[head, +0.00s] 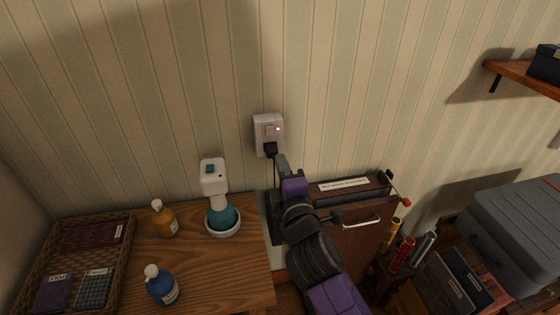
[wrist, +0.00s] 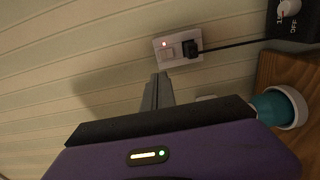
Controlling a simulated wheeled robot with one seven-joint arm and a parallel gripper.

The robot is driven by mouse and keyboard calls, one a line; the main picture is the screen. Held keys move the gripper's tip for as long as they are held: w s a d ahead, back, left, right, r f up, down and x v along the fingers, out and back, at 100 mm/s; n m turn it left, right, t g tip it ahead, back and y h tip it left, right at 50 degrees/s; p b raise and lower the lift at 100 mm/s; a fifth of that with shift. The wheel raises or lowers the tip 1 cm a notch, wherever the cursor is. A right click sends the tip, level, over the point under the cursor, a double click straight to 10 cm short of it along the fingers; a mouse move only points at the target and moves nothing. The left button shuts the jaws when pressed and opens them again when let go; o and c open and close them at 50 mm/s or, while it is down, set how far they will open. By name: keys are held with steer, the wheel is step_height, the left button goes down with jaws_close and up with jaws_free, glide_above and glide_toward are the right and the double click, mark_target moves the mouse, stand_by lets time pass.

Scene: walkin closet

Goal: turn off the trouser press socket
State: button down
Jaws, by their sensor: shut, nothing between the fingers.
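The white socket (head: 262,122) is on the striped wall, with a small red light glowing on it. A black plug (head: 270,150) sits in its lower part. The socket shows in the wrist view (wrist: 178,36) with a pale rocker switch (wrist: 168,53) beside the plug (wrist: 191,48) and the light lit. The trouser press (head: 350,240) is a brown wooden unit with a label along its top, against the wall below. My gripper (head: 279,160) is shut and empty, its tips just below the socket in the head view. In the wrist view its fingertips (wrist: 160,78) look short of the switch; contact cannot be told.
A black cord (wrist: 235,45) runs from the plug toward a black box with an OFF-marked dial (wrist: 290,10). A teal-and-white device (head: 222,215), bottles (head: 165,222) and a basket (head: 75,262) stand on the wooden top at left. A grey case (head: 520,230) is at right.

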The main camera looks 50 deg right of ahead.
mark_target(269, 129)
step_height(269, 129, down, 3)
steer(key=t+b, duration=0.1)
steer(key=b, duration=0.4)
steer(key=shift+s+r+h, duration=0.1)
steer(key=shift+r+h, duration=0.05)
steer(key=shift+h, duration=0.15)
steer(key=p+x, duration=0.2)
steer(key=x, duration=1.2)
